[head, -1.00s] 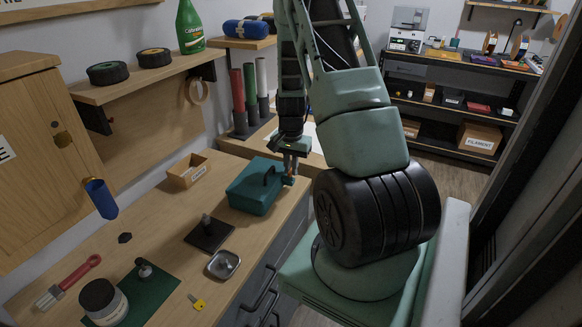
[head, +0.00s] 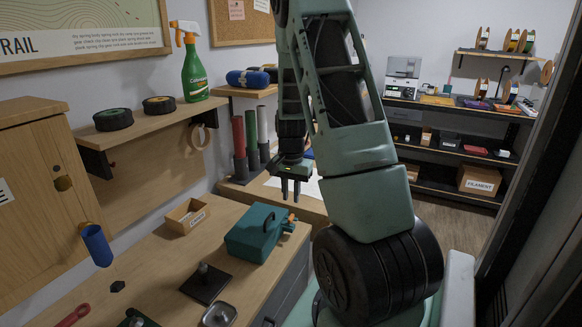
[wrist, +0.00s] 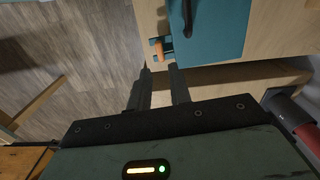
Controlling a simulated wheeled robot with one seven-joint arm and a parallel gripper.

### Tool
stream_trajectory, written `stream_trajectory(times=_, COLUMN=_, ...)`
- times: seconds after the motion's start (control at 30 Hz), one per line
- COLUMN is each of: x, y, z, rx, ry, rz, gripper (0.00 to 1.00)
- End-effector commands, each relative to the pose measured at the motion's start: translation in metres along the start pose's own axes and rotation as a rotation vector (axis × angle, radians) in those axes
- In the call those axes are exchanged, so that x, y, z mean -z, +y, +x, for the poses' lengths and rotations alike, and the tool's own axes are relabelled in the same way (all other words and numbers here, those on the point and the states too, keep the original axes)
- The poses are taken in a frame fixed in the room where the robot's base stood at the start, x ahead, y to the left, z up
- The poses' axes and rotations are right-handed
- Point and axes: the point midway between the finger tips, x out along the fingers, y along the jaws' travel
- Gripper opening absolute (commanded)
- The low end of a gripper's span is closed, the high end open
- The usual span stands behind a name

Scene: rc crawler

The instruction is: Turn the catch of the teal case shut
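The teal case (head: 254,238) sits on the wooden bench with its lid down and a dark handle on top. Its small orange catch (head: 290,223) is on the right-hand side, near the bench edge. In the wrist view the case (wrist: 222,28) is at the top, with the orange catch (wrist: 158,49) beside it. I cannot tell for sure how far the catch is turned. My gripper (head: 290,197) is above the catch and apart from it, pointing down. Its two fingers (wrist: 161,68) are spread with nothing between them.
An open wooden box (head: 187,217) stands left of the case. A black plate with a post (head: 205,285) and a metal dish (head: 219,315) lie in front. Red, green and grey tubes (head: 250,130) stand behind. Floor (wrist: 70,60) lies beyond the bench edge.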

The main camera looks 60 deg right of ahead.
Motion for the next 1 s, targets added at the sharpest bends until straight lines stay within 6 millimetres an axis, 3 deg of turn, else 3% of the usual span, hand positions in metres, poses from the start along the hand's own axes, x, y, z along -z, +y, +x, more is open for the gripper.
stream_trajectory(times=0.2, x=0.000, y=-0.001, z=-0.052, rx=0.004, ry=0.004, rz=-0.002, gripper=0.20)
stream_trajectory(times=0.43, x=0.000, y=-0.001, z=-0.090, rx=0.002, ry=0.002, rz=-0.003, gripper=0.20)
stream_trajectory(times=0.63, x=0.000, y=0.000, z=-0.103, rx=0.000, ry=0.000, rz=-0.001, gripper=0.20)
stream_trajectory(times=1.0, x=0.000, y=0.000, z=-0.104, rx=-0.001, ry=-0.001, rz=-0.001, gripper=0.20)
